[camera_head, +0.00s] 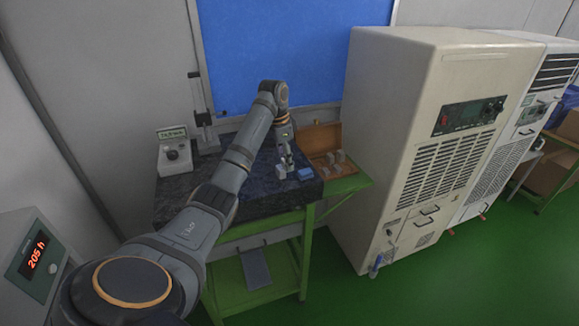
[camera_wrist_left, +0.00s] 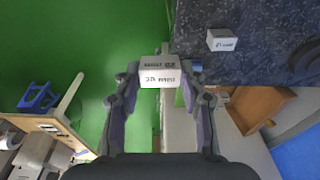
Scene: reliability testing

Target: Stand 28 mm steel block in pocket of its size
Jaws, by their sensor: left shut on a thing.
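My left gripper (camera_wrist_left: 160,85) is shut on a pale steel block (camera_wrist_left: 160,78), with dark lettering on its visible faces that seems to read 28. In the head view the left gripper (camera_head: 288,160) is over the front right part of the dark stone plate (camera_head: 240,203). A second pale block (camera_wrist_left: 222,40) with a label rests on the plate in the left wrist view, apart from the gripper. A small blue item (camera_head: 306,174) sits near the plate's right edge; it is mostly hidden behind the held block in the wrist view. I cannot make out a pocket.
An open wooden case (camera_head: 318,142) with several pale pieces stands right of the plate on a green table (camera_head: 345,186). A tall cream cabinet (camera_head: 395,130) stands close on the right. A gauge stand (camera_head: 203,120) and a small meter (camera_head: 174,152) are at the plate's left.

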